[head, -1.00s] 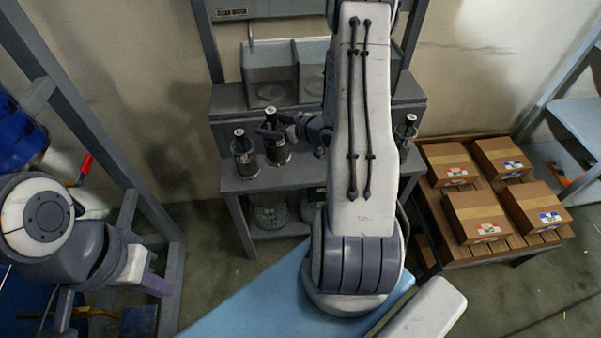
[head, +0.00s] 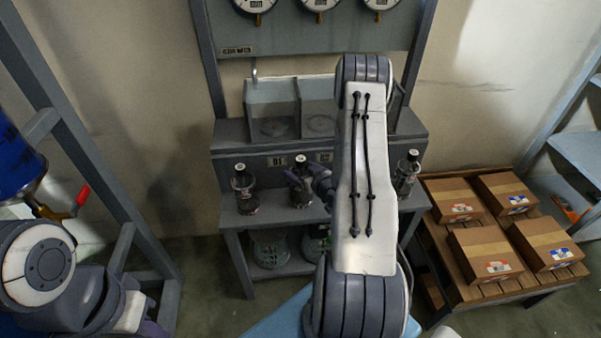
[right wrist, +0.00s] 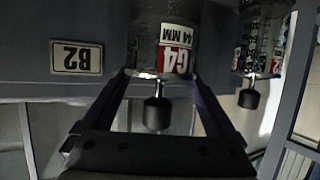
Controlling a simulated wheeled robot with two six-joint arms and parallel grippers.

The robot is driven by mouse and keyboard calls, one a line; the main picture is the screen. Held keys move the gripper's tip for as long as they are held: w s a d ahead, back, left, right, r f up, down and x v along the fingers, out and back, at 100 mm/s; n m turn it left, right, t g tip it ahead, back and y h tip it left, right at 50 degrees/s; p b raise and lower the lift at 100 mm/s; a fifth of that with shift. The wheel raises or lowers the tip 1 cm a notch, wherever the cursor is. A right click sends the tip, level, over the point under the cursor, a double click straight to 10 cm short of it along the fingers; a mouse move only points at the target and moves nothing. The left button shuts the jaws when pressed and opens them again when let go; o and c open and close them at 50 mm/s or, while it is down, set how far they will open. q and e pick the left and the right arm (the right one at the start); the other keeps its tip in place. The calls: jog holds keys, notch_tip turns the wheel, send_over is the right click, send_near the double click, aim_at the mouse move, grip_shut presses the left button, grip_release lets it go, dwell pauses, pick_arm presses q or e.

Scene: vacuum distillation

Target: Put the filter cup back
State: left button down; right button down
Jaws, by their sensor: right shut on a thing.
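A dark glass filter cup (head: 301,192) with a black knob is in my right gripper (head: 306,174), over the middle of the lower bench shelf. In the right wrist view the gripper (right wrist: 160,80) has its two fingers on either side of this cup (right wrist: 165,40), which bears a "G4 44 MM" label. I cannot tell whether its base touches the shelf. Another cup (head: 243,190) stands at the shelf's left, and one (head: 407,174) at its right, beyond my right arm. My left arm is at the lower left; its gripper (head: 155,328) barely shows.
The shelf (head: 262,218) carries number plates, one reading B2 (right wrist: 76,57). Grey open boxes (head: 272,98) stand on the upper shelf, below a gauge panel (head: 310,35). Glass vessels (head: 270,252) sit underneath. Cartons (head: 485,255) lie on a pallet table at right.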

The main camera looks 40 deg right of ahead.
jog(key=shift+f, duration=0.4)
grip_release()
jog(key=shift+f, duration=0.2)
